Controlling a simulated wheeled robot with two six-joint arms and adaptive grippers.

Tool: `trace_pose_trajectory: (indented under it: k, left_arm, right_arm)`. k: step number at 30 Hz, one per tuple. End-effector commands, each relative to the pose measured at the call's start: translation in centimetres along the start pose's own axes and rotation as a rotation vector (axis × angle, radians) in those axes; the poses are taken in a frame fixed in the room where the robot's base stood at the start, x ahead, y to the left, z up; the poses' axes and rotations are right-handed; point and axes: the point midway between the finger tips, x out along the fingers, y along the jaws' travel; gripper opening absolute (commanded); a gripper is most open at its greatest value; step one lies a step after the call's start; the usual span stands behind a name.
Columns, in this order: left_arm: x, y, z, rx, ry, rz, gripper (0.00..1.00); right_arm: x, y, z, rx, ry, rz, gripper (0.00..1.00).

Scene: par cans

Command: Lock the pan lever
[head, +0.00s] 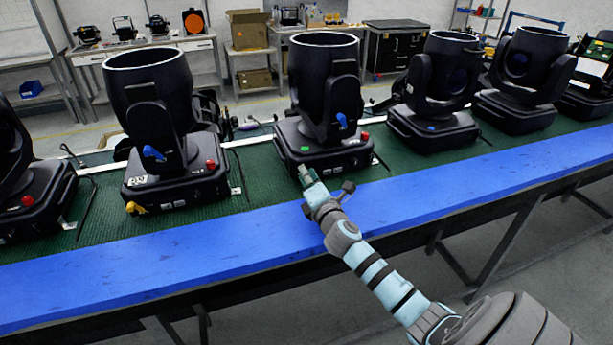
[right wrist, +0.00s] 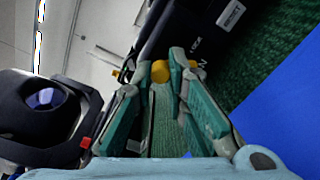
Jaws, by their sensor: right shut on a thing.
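The middle moving-head light (head: 325,90) stands upright on the green strip, with a blue lever (head: 342,120) on its yoke and green and red knobs on its base. My right gripper (head: 307,177) is at the front left corner of its base. In the right wrist view, my right gripper (right wrist: 161,70) is shut on a yellow lever knob (right wrist: 160,72), which sits between the fingertips beside the dark base (right wrist: 188,28). In the head view the gripper hides this yellow lever. My left gripper is not in view.
Similar lights stand on both sides, including a left one (head: 160,130) with its own yellow lever (head: 135,207). A blue board (head: 180,255) runs along the table's front and is clear. Cables lie between the bases. Another light (right wrist: 45,110) shows in the wrist view.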

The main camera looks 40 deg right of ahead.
Motion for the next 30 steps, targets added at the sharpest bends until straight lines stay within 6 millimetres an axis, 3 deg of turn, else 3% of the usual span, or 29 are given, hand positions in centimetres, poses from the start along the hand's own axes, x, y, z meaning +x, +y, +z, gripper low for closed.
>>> trace_pose_trajectory:
  k: [11, 30]
  left_arm:
    - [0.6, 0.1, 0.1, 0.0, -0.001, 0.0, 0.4]
    - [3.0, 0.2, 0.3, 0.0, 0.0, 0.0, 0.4]
  right_arm:
    - [0.0, -0.3, 0.7, 0.211, -0.001, -0.003, 0.0]
    - [0.0, -1.3, 2.2, 0.794, -0.001, -0.002, 0.0]
